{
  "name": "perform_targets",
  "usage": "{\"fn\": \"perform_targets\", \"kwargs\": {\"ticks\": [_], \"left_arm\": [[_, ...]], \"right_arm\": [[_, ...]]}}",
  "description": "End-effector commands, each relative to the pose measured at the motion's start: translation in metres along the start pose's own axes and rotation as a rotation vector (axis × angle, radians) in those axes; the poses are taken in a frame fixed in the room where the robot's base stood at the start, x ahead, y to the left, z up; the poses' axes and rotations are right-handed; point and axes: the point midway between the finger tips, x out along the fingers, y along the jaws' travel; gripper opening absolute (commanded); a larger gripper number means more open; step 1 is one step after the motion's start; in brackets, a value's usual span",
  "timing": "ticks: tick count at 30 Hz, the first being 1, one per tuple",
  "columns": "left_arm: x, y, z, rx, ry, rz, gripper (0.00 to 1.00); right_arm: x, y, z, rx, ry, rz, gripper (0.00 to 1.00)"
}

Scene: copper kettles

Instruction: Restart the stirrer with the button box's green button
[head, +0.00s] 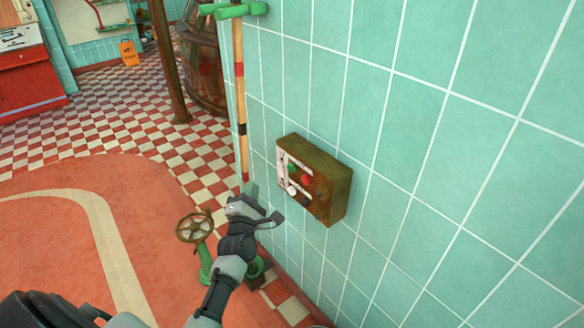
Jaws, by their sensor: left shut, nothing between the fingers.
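The button box (328,185) is a rusty brown box fixed to the tiled wall, right of the middle of the head view. Its pale front faces left. The green button (292,168) sits in the upper part of that face, with a red button (304,179) and a small white round part lower down. My left gripper (254,194) is shut and empty, left of the box and a little lower, apart from the buttons in the picture. My right gripper is out of view. The stirrer cannot be made out for certain.
A valve wheel (193,227) on a green pipe stands low beside my left arm. A wooden pole (239,95) with a green holder runs down the wall edge. Checkered floor lies open at left.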

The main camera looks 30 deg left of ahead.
Motion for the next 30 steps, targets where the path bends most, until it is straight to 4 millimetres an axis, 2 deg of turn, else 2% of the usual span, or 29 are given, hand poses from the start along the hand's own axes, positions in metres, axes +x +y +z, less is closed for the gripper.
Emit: {"fn": "perform_targets", "kwargs": {"ticks": [8, 21, 30], "left_arm": [[0.005, -0.005, 0.004, 0.001, 0.0, -0.001, 0.0], [0.045, -0.036, 0.032, 0.0, -0.001, 0.0, 0.0], [0.06, -0.046, 0.044, 0.002, 0.0, -0.002, 0.0]], "right_arm": [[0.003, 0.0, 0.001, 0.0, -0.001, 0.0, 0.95], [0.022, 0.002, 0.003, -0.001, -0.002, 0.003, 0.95], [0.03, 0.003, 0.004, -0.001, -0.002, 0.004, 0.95]]}}
